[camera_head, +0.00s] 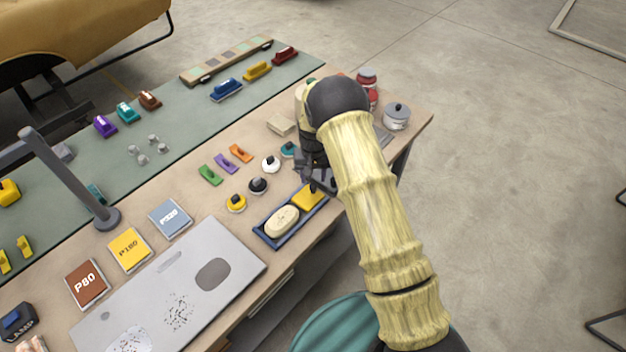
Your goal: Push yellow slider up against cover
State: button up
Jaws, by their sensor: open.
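My gripper (317,181) is open and points down at the right end of a dark blue tray (262,239). A yellow block (309,198) lies in that end of the tray, just below my fingers; I cannot tell whether they touch it. A cream oval piece (282,220) lies in the tray's left part. Another yellow block with a handle (257,70) stands on the green mat between a blue one (226,90) and a red one (285,55). I cannot tell which yellow thing is the slider, nor make out a cover. My arm hides the table behind it.
Small yellow, black and white round knobs (258,185) and green, orange and purple pieces (210,174) lie left of my gripper. A grey panel (180,290) covers the front left. A lamp post (107,216) rises at left. Cans (396,116) stand at the far right corner.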

aim_at(313, 185)
jog(key=shift+f+p, duration=0.45)
jog(key=shift+f, duration=1.5)
grip_shut()
jog(key=shift+s+a+f+b, duration=0.1)
jog(key=shift+s+a+b, duration=0.6)
jog(key=shift+a, duration=0.25)
jog(key=shift+s+a, duration=0.15)
jog(key=shift+s, duration=0.15)
jog(key=shift+d, duration=0.3)
jog(key=shift+c, duration=1.8)
grip_release()
jog(key=o, duration=0.4)
jog(key=shift+a, duration=0.1)
jog(key=shift+c, duration=0.2)
